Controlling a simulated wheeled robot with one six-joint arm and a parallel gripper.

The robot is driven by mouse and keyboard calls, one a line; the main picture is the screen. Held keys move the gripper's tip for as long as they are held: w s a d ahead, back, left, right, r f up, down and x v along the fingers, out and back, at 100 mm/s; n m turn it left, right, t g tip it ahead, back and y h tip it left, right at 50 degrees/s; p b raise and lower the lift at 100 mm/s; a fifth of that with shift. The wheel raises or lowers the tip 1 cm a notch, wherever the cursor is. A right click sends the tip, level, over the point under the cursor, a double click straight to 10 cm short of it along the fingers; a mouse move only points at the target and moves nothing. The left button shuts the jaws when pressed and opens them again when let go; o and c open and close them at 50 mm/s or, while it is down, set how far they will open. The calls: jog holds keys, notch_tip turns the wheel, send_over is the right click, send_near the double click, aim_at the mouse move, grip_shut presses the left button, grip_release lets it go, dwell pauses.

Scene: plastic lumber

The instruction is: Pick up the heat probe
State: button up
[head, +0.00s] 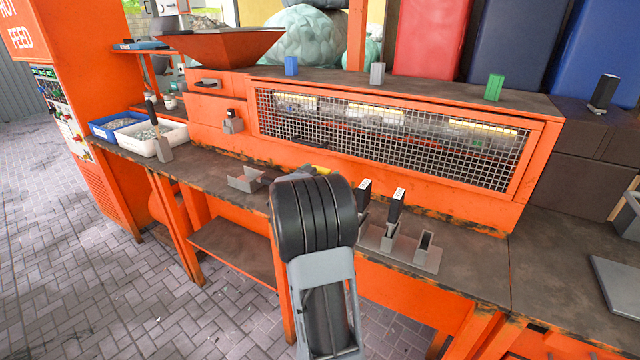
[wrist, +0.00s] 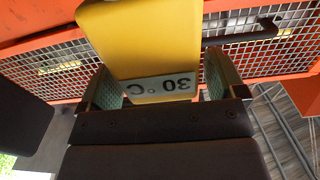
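The heat probe (wrist: 150,40) is yellow, with a pale display reading "30 °C" upside down in the wrist view. My gripper (wrist: 162,88) has its two fingers apart, one on each side of the display end. The inner pads of both fingers show, with a narrow gap at the right finger, so the probe looks to be between them but not clamped. In the head view only a bit of the yellow probe (head: 322,170) shows behind my arm, above the workbench. My arm hides the gripper there.
The workbench (head: 480,270) carries a grey holder (head: 425,258) with dark upright items (head: 396,205) right of my arm, and a grey bracket (head: 245,180) to the left. An orange mesh-fronted housing (head: 400,135) stands close behind. White (head: 158,140) and blue (head: 115,125) bins stand at the far left.

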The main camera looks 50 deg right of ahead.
jog(key=c, duration=0.9)
notch_tip(320, 180, up, 10)
jog(key=shift+r+p, duration=0.1)
jog(key=shift+p, duration=1.1)
notch_tip(320, 180, up, 7)
jog(key=p, duration=0.7)
jog(key=shift+r, duration=0.2)
